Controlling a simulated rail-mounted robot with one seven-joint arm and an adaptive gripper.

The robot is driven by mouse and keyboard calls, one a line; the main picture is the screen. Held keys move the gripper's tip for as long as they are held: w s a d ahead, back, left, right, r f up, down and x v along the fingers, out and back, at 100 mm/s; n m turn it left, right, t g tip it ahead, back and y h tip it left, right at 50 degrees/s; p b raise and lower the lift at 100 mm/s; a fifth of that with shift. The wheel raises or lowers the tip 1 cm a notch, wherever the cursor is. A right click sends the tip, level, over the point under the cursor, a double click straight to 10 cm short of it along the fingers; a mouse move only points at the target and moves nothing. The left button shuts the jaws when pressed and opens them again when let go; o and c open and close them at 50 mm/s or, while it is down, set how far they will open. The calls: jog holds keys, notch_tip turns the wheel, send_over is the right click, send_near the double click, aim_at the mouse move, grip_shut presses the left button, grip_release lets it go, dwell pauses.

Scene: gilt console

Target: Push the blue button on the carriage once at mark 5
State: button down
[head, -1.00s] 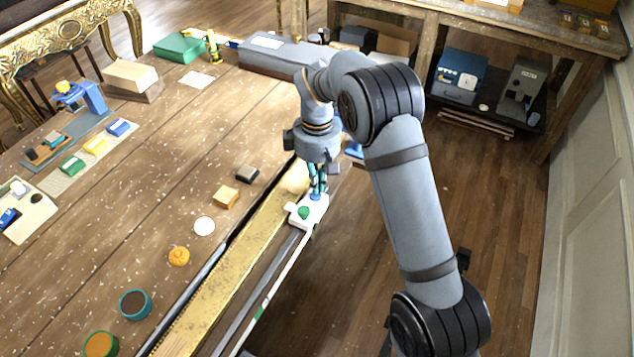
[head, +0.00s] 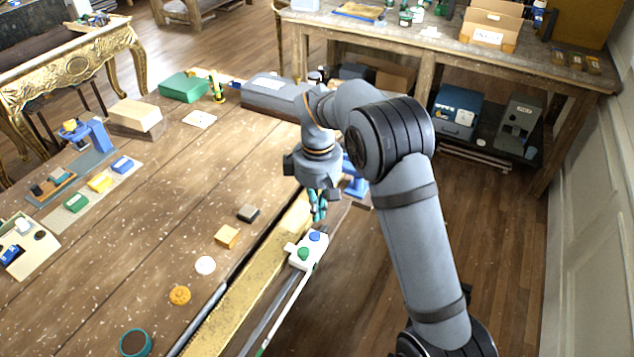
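The white carriage (head: 295,262) sits on the rail along the table's right edge, with a blue button (head: 315,237) at its far end and a green button (head: 303,254) nearer. My gripper (head: 317,217) points down just beyond the blue button, its teal fingertips close together and empty. A small gap shows between the fingertips and the blue button, so they look apart from it. The marks along the yellow scale strip (head: 240,303) are too small to read, so I cannot tell at which mark the carriage stands.
A grey box (head: 272,97) stands at the far end.

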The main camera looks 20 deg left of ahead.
notch_tip(320, 180, up, 8)
jog(key=shift+f, duration=0.15)
jog(key=shift+a, duration=0.1)
jog(key=shift+f, duration=0.15)
dwell(0.6)
